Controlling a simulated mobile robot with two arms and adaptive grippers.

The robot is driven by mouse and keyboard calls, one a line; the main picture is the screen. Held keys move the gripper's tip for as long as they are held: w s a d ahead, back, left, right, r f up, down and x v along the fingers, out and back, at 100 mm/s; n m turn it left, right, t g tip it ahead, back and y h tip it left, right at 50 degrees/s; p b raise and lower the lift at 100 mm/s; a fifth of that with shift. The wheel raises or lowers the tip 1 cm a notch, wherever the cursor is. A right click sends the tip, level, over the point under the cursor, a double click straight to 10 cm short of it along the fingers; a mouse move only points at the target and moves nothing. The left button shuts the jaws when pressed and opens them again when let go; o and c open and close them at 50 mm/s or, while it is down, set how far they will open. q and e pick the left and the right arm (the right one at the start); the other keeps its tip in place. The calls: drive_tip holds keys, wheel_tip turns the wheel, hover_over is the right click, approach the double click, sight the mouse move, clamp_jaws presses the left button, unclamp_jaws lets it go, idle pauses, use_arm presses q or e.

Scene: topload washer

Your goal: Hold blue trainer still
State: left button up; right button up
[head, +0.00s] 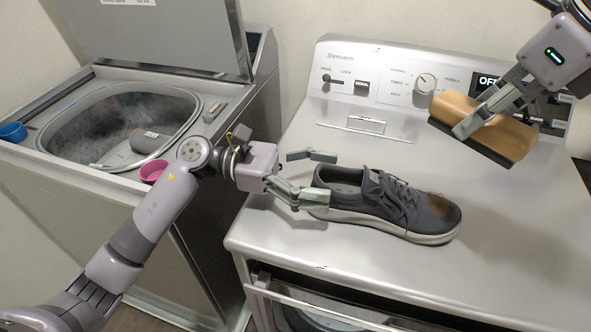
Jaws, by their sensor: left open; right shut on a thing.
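A dark blue-grey trainer (372,197) with a white sole lies upright on top of the right-hand machine, its toe pointing right. A brown patch shows on its toe. My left gripper (318,178) is open at the heel end of the trainer, one finger on the near side and one on the far side. I cannot tell whether the fingers touch the shoe. My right gripper (468,124) is shut on a brush with a wooden back (510,136) and dark bristles, held above the machine top, up and right of the toe.
The right-hand machine (505,250) has a control panel with a knob (426,82) at the back. At left stands an open topload washer (95,172) with a grey object in its tub. A blue cup (12,132) and a pink cup (153,170) sit on its rim.

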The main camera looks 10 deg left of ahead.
sight(358, 183)
use_arm(q)
drive_tip(key=d, duration=0.6)
drive_tip(key=shift+w, duration=0.1)
drive_tip(key=c, duration=1.5)
